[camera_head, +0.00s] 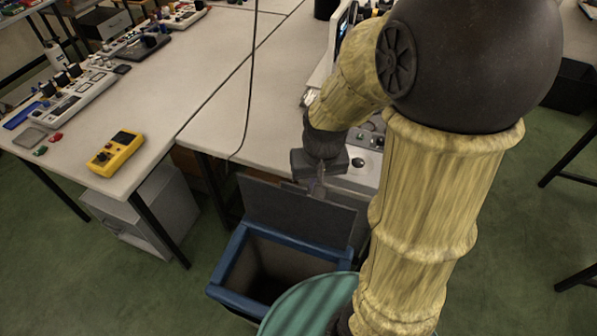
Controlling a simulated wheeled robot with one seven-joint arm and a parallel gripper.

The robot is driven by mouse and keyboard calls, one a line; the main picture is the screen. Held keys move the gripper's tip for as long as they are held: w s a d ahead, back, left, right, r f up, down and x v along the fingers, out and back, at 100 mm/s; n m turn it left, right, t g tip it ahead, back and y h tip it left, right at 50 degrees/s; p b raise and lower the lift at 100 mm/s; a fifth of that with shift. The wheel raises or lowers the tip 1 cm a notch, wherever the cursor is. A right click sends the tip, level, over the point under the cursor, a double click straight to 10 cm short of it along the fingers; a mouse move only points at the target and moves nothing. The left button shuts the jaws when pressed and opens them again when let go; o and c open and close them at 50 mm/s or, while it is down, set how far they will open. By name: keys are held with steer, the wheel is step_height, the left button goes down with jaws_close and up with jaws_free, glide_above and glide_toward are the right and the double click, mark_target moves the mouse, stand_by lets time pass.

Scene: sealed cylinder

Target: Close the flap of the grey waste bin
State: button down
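The waste bin (228,262) stands on the floor below the table, with a blue rim and a dark, open inside. Its dark grey flap (280,214) is raised, standing roughly upright at the back edge of the opening. My gripper (318,190) points down at the top edge of the flap, right of its middle. The fingertips are small and dark against the flap, so I cannot tell whether they touch it or how far apart they are. My arm and the teal round shape in front hide the bin's right side.
White-topped tables (215,112) stand behind the bin. A yellow meter (116,153) lies on the left table, and a grey cabinet (150,215) stands beneath it. A black cable (250,90) hangs behind the bin. Green floor (60,270) is clear at the left.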

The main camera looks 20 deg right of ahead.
steer(key=w+d+m+g+p, duration=0.1)
steer(key=w+m+g+p, duration=0.1)
steer(key=w, duration=0.6)
steer(key=w+d+m+g+y+p, duration=0.1)
steer(key=w+m, duration=0.3)
steer(key=w, duration=0.4)
steer(key=shift+d+f+g+y+p, duration=0.3)
steer(key=shift+f+g+p, duration=0.15)
steer(key=shift+p, duration=0.2)
steer(key=shift+s, duration=0.1)
steer(key=s+a+f+p, duration=0.3)
steer(key=s+f+p, duration=0.1)
steer(key=f, duration=0.5)
steer(key=shift+s+a+f, duration=0.3)
steer(key=shift+s+f, duration=0.1)
steer(key=shift+s, duration=0.05)
